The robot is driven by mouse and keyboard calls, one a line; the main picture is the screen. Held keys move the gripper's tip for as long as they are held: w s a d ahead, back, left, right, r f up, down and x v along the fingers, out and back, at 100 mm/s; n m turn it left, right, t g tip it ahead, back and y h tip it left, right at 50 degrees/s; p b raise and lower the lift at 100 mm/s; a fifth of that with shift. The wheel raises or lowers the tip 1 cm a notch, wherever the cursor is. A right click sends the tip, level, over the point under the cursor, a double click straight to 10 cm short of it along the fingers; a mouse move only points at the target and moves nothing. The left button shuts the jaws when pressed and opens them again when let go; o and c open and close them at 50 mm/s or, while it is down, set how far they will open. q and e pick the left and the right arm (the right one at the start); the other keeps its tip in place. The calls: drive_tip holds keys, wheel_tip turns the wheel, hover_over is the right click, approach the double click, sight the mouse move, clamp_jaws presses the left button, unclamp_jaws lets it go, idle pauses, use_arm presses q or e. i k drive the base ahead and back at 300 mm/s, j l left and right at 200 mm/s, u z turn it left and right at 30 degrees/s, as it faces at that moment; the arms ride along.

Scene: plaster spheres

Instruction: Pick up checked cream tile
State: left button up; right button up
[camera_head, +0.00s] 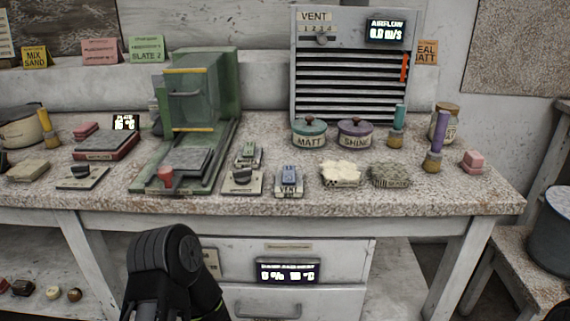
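No tile is plainly checked at this size. A cream piece (341,174) with dark marks along its edge lies at the front of the worktop, right of centre. A darker speckled grey-green piece (391,175) lies just right of it. A plain beige block (28,170) lies at the far left. I cannot tell for sure which is the checked cream tile. A black link of my arm rises at the bottom, left of centre, in front of the bench and below the worktop. No gripper fingers show, and my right arm is out of view.
A green press (222,110) stands left of centre, with small switch boxes (289,180) to its right. Teal (309,134) and purple (355,135) pots stand before the vent (345,85). Brushes (435,145) and a pink block (473,160) are at right. The front right worktop is clear.

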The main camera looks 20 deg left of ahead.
sight(341, 173)
drive_tip(key=k+l+z, duration=0.15)
drive_tip(key=l+z, duration=0.2)
drive_tip(key=k+l+z, duration=0.1)
drive_tip(key=l+z, duration=0.3)
